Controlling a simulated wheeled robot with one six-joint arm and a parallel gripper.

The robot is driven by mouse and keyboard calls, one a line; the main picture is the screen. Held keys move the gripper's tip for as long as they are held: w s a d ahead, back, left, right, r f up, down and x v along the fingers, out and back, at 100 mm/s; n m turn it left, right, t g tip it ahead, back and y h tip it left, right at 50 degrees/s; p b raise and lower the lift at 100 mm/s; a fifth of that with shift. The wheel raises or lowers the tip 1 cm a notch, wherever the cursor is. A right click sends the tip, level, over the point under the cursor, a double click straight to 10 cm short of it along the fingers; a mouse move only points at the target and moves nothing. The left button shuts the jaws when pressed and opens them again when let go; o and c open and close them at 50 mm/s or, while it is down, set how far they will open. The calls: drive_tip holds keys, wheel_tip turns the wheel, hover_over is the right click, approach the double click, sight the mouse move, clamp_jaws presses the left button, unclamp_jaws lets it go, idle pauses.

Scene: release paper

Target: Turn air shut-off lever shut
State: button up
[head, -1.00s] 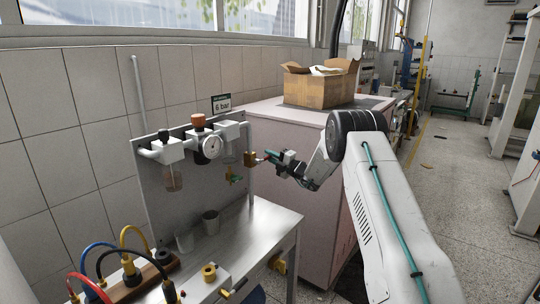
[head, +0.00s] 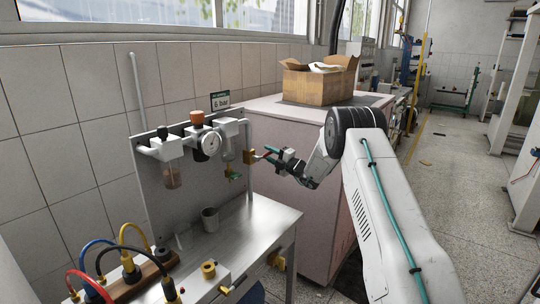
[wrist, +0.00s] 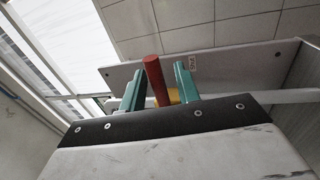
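The air shut-off lever (wrist: 155,82) is a red bar. In the wrist view it stands between the two green fingers of my gripper (wrist: 158,88), with a narrow gap on at least the right side. The gripper looks open around the lever. A yellow brass valve body (wrist: 174,96) shows behind the fingers. In the head view the brass valve (head: 249,157) sits at the right end of the air unit, and my gripper (head: 268,153) reaches it from the right. The lever is small and partly hidden by the fingers there.
The air unit with its round gauge (head: 208,145) is on a grey back panel (head: 150,190). A grey cup (head: 210,219) stands on the metal bench (head: 262,222). Hoses and plugs are at the front left. A pink cabinet (head: 285,135) carries an open cardboard box (head: 318,82).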

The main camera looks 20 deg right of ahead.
drive_tip(key=v, duration=0.7)
drive_tip(key=shift+s+d, duration=0.25)
drive_tip(key=shift+s, duration=0.05)
drive_tip(key=shift+f, duration=0.1)
